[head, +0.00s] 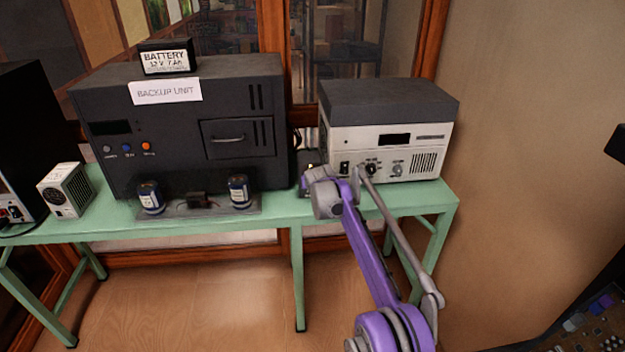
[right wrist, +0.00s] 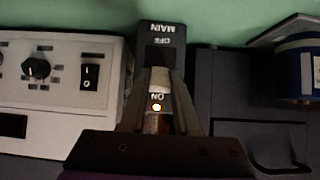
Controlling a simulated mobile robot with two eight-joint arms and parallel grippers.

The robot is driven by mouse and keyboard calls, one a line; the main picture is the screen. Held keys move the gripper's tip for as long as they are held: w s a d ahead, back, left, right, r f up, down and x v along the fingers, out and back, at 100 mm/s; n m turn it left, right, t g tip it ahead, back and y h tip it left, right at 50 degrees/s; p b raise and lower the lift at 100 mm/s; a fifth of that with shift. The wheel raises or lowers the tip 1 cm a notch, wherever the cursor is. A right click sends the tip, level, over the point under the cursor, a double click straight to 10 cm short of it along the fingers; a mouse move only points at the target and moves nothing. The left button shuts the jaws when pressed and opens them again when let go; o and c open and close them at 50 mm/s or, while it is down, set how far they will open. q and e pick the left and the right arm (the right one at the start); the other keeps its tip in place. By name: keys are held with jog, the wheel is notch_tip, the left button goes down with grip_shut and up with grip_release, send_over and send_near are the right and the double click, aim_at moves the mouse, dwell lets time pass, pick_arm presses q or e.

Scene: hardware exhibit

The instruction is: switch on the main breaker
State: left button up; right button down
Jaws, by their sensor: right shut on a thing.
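A small yellow-orange light glows beside the ON label. My right gripper (right wrist: 160,84) is shut around the breaker's handle, a pale piece between the fingertips; the fingers hide its sides, so its exact position is hard to tell. In the head view my purple right arm reaches between the backup unit (head: 185,160) and the white-fronted device (head: 345,145), and its wrist hides most of the breaker. My left gripper is not in view.
The white-fronted device, with knob and rocker switch, stands close beside the right gripper. The backup unit, topped by a battery (head: 167,58), stands on the other side. Two dark cylinders (head: 151,198) (head: 239,191) sit at the green table's (head: 270,222) front. Open floor lies before it.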

dwell(0.5)
jog(key=c, duration=0.6)
grip_release()
jog(key=shift+c, duration=0.2)
jog(key=shift+s+r, duration=0.1)
jog(key=shift+r, duration=0.05)
jog(key=v, duration=1)
jog(key=shift+s+r, duration=0.15)
jog(key=shift+r, duration=0.1)
